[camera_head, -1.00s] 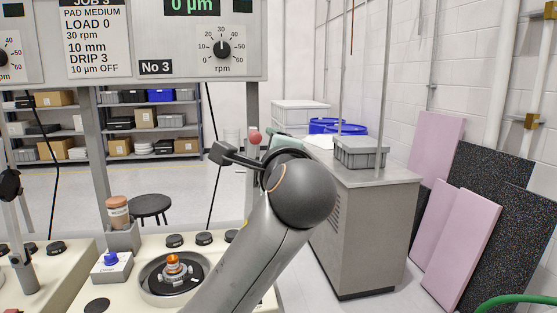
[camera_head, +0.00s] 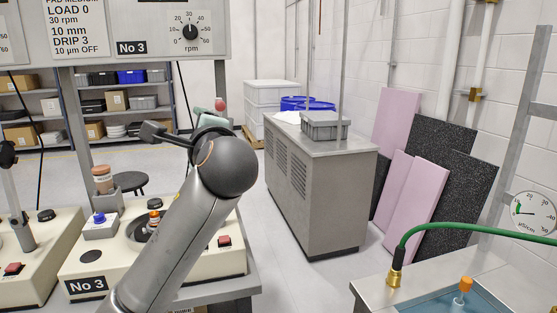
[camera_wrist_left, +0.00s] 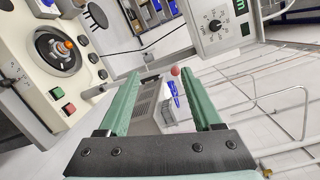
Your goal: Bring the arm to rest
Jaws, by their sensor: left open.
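My left arm rises from the bottom of the head view, its grey wrist joint hiding part of the machine. The green fingers of my left gripper (camera_head: 207,119) show only in part behind that joint. In the left wrist view my left gripper (camera_wrist_left: 160,77) has its two green fingers wide apart with nothing held between them. A red ball knob (camera_wrist_left: 175,71) shows beyond the fingertips; it also shows just above the gripper in the head view (camera_head: 220,104). My right gripper is not in view.
The No 3 machine (camera_head: 87,284) stands below and left of the arm, under a display panel (camera_head: 130,28). A grey cabinet (camera_head: 318,200) with a crate (camera_head: 325,127) is right of it. A basin (camera_head: 445,268) with a green hose (camera_head: 480,229) is at lower right. Floor between is clear.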

